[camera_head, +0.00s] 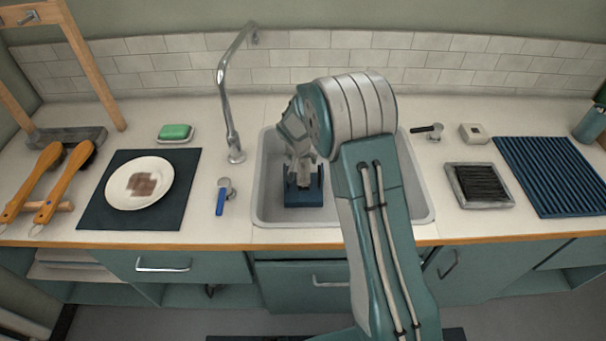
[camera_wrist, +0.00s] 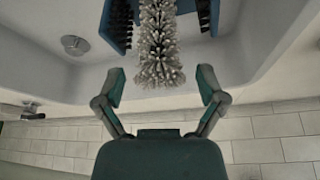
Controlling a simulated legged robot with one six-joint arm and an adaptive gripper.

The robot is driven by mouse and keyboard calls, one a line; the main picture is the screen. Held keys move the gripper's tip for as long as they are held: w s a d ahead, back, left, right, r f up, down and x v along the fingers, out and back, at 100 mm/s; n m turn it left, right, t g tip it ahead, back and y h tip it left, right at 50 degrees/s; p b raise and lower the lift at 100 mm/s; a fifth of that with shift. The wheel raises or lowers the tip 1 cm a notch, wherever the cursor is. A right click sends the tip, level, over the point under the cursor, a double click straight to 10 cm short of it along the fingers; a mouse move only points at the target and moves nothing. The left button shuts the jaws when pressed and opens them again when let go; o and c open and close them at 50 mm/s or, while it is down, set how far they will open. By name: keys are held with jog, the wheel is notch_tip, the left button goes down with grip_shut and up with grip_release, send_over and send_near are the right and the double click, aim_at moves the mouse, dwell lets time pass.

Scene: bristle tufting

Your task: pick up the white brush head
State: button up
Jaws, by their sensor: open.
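The white brush head (camera_wrist: 160,55) is a tufted, pale bristle cylinder in the wrist view. It sits in the sink (camera_head: 262,185), between the dark-bristled inner sides of a blue holder (camera_wrist: 118,22); the holder also shows in the head view (camera_head: 305,197). My gripper (camera_wrist: 160,80) is open, with one finger on each side of the brush head's near end. Gaps show between both fingers and the bristles in this view. In the head view my arm reaches over the sink, and I cannot clearly make out the brush head there.
The steel faucet (camera_head: 229,100) rises left of my gripper. A blue-handled lever (camera_head: 223,198) stands by the sink's left rim. A plate (camera_head: 120,188), green soap (camera_head: 175,131) and wooden-handled brushes (camera_head: 62,190) are left. A framed dark pad (camera_head: 481,186) and ribbed blue mat (camera_head: 550,175) are right.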

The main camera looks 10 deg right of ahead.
aim_at(303, 165)
jog(key=x, duration=0.5)
jog(key=shift+f, duration=0.15)
jog(key=shift+c, duration=0.3)
grip_shut()
